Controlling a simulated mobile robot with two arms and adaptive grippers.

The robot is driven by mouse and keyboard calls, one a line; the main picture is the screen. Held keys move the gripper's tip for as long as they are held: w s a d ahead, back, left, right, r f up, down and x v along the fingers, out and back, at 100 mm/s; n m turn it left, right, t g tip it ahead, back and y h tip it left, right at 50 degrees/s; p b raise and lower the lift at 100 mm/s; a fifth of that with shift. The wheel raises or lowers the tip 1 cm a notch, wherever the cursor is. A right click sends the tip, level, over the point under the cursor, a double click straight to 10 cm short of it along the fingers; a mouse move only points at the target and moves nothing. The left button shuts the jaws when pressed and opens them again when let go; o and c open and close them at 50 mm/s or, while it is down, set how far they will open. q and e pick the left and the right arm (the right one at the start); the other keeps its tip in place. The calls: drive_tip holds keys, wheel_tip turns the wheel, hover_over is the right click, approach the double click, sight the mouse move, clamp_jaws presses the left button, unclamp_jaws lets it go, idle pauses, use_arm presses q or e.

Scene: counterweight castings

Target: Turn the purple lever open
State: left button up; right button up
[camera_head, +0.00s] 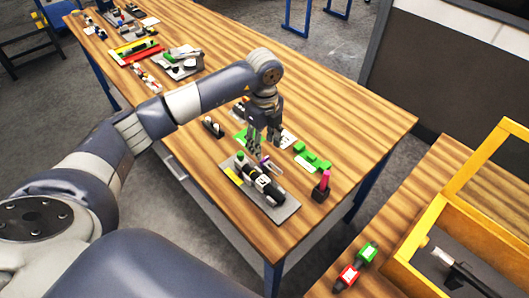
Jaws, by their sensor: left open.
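A small purple lever (265,160) shows just below my left gripper (263,147), at the back edge of a grey plate (286,211). The plate carries a dark cylinder with white parts (263,184) and a yellow piece (233,176). My left gripper points down at the lever, open, with its fingers apart. I cannot tell whether a finger touches the lever. The fingers hide part of the area behind it. A pink upright handle on a dark block (323,187) stands right of the plate. My right gripper is not in view.
Green blocks (312,157) lie right of my gripper, and a small dark part (213,127) lies to its left. More fixtures (183,62) stand at the table's far left. A yellow-framed box (430,215) and red and green blocks (357,264) are on the right-hand table. The table's right end is clear.

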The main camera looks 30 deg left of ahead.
sight(264, 158)
use_arm(q)
wheel_tip(264, 158, up, 6)
idle(0.8)
